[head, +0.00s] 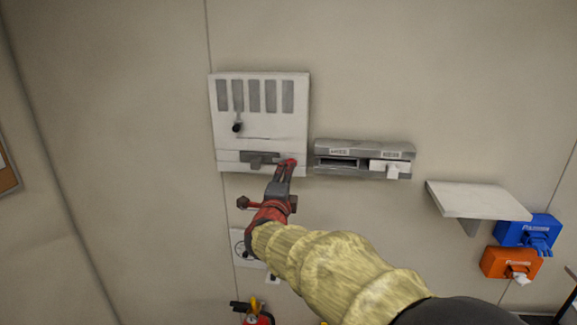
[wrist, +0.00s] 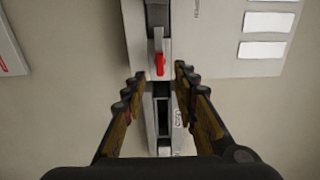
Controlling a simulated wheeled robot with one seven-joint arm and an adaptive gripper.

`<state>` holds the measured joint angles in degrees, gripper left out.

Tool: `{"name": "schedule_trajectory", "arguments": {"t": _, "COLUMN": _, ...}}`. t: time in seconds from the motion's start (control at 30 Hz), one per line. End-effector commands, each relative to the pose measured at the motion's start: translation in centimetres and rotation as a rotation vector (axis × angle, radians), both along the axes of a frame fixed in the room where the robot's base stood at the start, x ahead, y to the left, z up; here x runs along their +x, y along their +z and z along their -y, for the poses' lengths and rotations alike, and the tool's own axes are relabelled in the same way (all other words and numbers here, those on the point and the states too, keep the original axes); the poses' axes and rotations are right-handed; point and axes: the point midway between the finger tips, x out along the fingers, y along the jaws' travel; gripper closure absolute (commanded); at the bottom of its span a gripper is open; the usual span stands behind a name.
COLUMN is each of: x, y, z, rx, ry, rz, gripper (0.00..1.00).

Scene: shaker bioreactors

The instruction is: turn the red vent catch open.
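The red vent catch (wrist: 160,64) shows in the wrist view as a small red tip on a grey lever. It sits at the end of a dark slot in the white wall panel (wrist: 215,60). In the head view the red catch (head: 291,161) shows at the panel's lower right, partly covered by my fingers. My gripper (wrist: 158,80) is open and empty, one finger on each side. Its fingertips are just below the red tip in the wrist picture, with gaps on both sides. In the head view my gripper (head: 284,168) reaches up to the lower edge of the panel (head: 225,130).
A white shelf (head: 478,200), blue box (head: 528,230) and orange box (head: 509,262) are farther right. A fire extinguisher (head: 255,318) is below.

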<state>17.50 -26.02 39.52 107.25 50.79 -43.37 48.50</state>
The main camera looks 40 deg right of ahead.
Motion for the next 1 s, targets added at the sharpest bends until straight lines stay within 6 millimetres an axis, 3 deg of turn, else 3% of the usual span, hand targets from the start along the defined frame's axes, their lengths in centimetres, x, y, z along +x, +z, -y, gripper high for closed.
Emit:
{"name": "schedule_trajectory", "arguments": {"t": 0.4, "x": 3.8, "y": 0.1, "z": 4.5, "rx": -0.002, "ry": 0.001, "rz": -0.005, "gripper": 0.71}}
{"name": "schedule_trajectory", "arguments": {"t": 0.8, "x": 4.4, "y": 0.0, "z": 5.0, "rx": -0.001, "ry": 0.003, "rz": -0.004, "gripper": 0.71}}
{"name": "schedule_trajectory", "arguments": {"t": 1.0, "x": 4.3, "y": 0.0, "z": 5.0, "rx": -0.002, "ry": 0.003, "rz": -0.004, "gripper": 0.82}}
